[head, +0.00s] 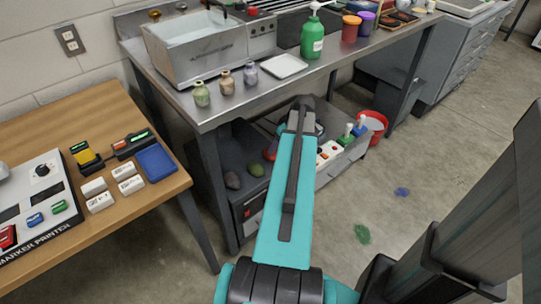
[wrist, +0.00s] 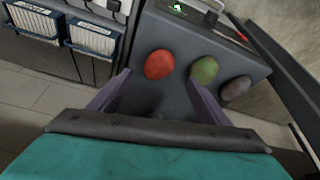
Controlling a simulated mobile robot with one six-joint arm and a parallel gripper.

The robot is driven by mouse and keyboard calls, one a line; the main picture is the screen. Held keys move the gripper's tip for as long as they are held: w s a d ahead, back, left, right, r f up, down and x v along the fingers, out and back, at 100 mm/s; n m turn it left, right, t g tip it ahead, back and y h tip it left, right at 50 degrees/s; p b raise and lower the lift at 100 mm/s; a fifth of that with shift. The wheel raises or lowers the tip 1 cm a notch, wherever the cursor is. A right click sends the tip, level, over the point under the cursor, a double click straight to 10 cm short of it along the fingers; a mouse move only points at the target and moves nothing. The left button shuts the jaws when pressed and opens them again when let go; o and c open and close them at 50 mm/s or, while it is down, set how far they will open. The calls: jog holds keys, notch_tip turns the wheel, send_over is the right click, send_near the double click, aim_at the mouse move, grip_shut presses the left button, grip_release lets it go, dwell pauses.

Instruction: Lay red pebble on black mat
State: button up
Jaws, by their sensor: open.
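The red pebble (wrist: 159,64) lies on a dark grey surface in the wrist view, ahead of my gripper (wrist: 160,78). The gripper is open, with one finger toward each side of the pebble and nothing held. I cannot tell the exact distance from fingertips to pebble. In the head view, the red pebble (head: 270,149) shows only partly at the edge of my teal arm, on the low unit under the steel bench. My gripper is hidden behind the arm there. I cannot make out a separate black mat for certain.
A green pebble (wrist: 204,69) and a brown-grey pebble (wrist: 236,88) lie right of the red one. The steel bench (head: 222,107) overhangs the low unit. A white power strip (head: 328,153) and a red bucket (head: 373,124) are to the right.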

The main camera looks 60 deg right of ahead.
jog(key=shift+x, duration=1.8)
jog(key=shift+f, duration=0.15)
jog(key=shift+d+b+x, duration=0.2)
jog(key=shift+b+x, duration=0.2)
jog(key=shift+x, duration=2.15)
jog(key=c, duration=1.5)
jog(key=shift+c, duration=0.2)
